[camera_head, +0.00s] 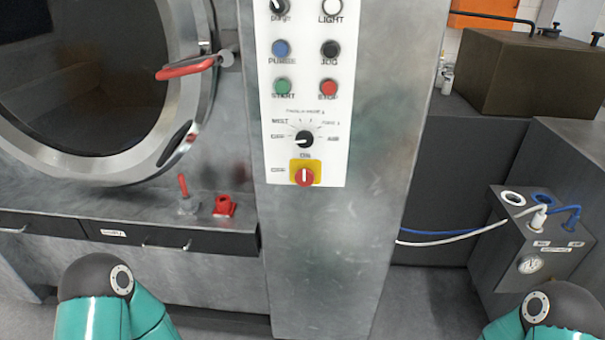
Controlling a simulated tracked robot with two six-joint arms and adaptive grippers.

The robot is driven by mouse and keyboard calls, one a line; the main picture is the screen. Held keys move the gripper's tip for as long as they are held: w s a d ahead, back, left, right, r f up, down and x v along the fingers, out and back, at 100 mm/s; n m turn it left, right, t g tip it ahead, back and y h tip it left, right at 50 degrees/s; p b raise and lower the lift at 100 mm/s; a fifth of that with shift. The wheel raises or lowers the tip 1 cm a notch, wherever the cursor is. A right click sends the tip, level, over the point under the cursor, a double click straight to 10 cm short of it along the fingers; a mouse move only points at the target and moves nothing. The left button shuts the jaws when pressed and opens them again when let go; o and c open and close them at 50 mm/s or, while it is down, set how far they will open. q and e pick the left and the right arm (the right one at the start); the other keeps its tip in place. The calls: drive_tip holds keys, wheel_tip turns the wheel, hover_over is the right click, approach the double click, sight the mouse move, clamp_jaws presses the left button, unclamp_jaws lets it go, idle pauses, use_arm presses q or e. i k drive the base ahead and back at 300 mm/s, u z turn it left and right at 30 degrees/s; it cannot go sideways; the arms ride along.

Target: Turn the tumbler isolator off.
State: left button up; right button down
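The isolator switch, a red rotary knob (304,177) on a yellow plate, sits at the bottom of the white control panel (277,160). The light mark on the knob stands vertical, in line with the "ON" label above it. An "OFF" label is to the left of the plate. Only teal and dark grey links of my arms show at the bottom left and bottom right corners. Neither gripper is in view, and nothing of mine touches the switch.
Above the switch are a black selector dial (304,139), a green start button (282,86) and a red stop button (328,88). A round door (90,85) with a red handle (187,69) is left. A box with hoses (540,235) stands right.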

sight(304, 178)
drive_tip(key=u, duration=1.75)
drive_tip(key=i, duration=0.1)
drive_tip(key=z, duration=3.25)
drive_tip(key=k, duration=1.2)
drive_tip(key=u, duration=1.45)
drive_tip(key=i, duration=1)
